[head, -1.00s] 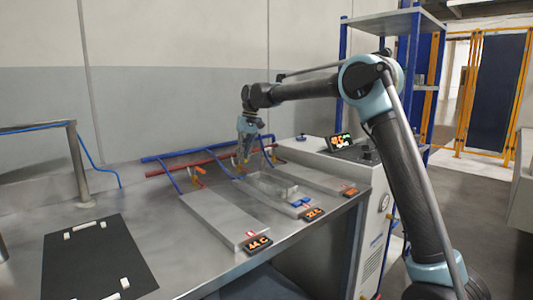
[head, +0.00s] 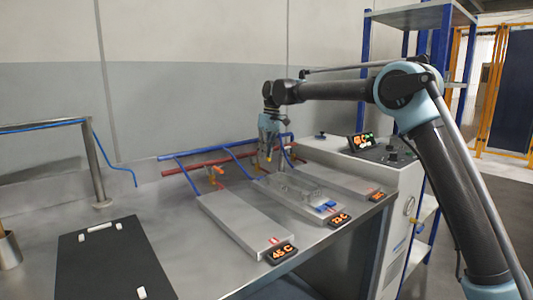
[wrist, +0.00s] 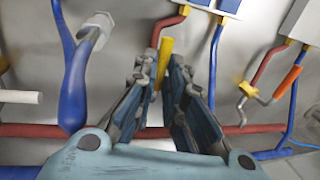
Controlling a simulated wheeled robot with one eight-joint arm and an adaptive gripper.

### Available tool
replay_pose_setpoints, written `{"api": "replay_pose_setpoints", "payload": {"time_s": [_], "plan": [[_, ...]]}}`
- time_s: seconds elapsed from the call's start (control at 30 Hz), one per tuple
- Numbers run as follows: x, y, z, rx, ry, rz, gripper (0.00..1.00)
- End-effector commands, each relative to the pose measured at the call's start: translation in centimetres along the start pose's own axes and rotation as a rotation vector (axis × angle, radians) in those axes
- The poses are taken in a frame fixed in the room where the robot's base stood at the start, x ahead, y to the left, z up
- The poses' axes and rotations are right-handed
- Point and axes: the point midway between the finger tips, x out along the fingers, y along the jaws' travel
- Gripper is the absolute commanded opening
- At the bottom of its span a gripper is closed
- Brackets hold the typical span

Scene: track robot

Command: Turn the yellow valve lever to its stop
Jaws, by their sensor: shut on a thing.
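The yellow valve lever (wrist: 163,60) stands upright between my fingertips in the wrist view. My gripper (wrist: 163,72) is shut on it, one finger on each side. A red pipe rises just behind the lever to a grey plate with a blue part. In the head view my gripper (head: 268,152) points down at the pipes behind the middle plate (head: 290,205). There the lever is small and mostly covered by the fingers, and its exact angle is hard to read.
Another valve with an orange lever (wrist: 288,80) is at the right in the wrist view. A blue pipe (wrist: 75,85) runs close on the left. A red pipe (head: 195,165) runs along the wall. A black board (head: 110,262) lies on the bench, left of the plates.

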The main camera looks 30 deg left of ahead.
Motion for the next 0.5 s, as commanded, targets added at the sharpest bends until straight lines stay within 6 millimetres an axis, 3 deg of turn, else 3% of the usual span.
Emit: {"api": "replay_pose_setpoints", "payload": {"time_s": [0.1, 0.13, 0.2, 0.5], "plan": [[-0.10, 0.82, -0.02, 0.010, 0.003, 0.009, 0.00], [-0.09, 0.83, -0.02, 0.010, 0.003, 0.009, 0.13], [-0.08, 0.79, -0.02, 0.010, 0.002, 0.008, 0.29], [-0.08, 0.28, -0.03, 0.004, 0.000, 0.005, 0.31]]}}
